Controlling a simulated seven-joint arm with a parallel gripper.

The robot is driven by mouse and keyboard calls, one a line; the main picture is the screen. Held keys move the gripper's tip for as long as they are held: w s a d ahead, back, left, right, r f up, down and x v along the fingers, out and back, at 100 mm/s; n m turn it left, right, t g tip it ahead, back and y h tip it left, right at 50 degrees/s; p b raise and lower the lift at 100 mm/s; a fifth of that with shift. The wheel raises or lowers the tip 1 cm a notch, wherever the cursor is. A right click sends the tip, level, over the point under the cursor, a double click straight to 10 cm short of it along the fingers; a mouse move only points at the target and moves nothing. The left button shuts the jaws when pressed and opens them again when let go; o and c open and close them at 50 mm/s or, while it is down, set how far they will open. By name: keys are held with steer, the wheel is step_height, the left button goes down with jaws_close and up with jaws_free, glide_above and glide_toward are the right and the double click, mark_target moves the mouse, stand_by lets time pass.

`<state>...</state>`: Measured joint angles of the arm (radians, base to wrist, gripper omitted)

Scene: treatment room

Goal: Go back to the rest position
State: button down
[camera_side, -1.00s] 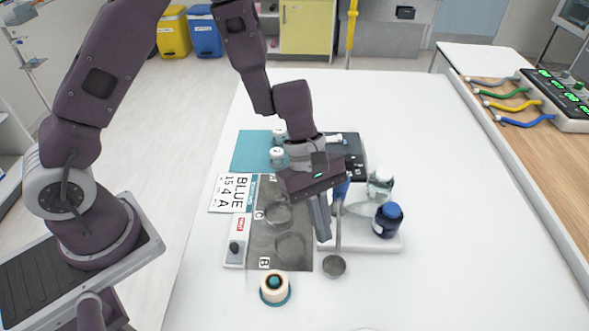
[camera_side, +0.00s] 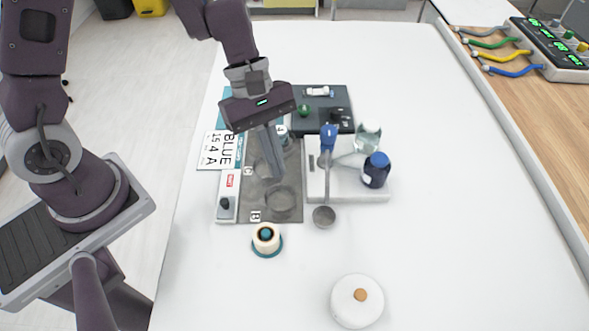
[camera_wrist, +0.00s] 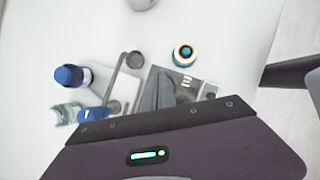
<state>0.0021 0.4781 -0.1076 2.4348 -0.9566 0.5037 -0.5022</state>
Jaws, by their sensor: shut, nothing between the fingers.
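My gripper (camera_side: 275,165) is shut and empty. In the side view it hangs fingers-down above the grey hotplate panel (camera_side: 258,202), left of the white tray. In the wrist view its fingers (camera_wrist: 155,92) point at the table, between a ladle-like spoon (camera_wrist: 133,60) and a cream roll with a teal base (camera_wrist: 184,54). The fingers hide part of the panel behind them. I cannot tell their exact height above it.
A white lidded pot (camera_side: 357,301) stands in front. A dark tray (camera_side: 335,95) lies behind. The table's right side is clear.

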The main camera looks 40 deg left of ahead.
steer(key=s+a+r+m+t+y, duration=0.2)
steer(key=s+a+r+m, duration=0.3)
steer(key=r, duration=0.4)
steer(key=s+a+r+m+t+y, duration=0.3)
steer(key=s+a+r+m+t, duration=0.2)
steer(key=s+r+m, duration=0.2)
step_height(320, 180, up, 3)
steer(key=m, duration=0.3)
steer(key=shift+a+f, duration=0.2)
steer(key=shift+a, duration=0.2)
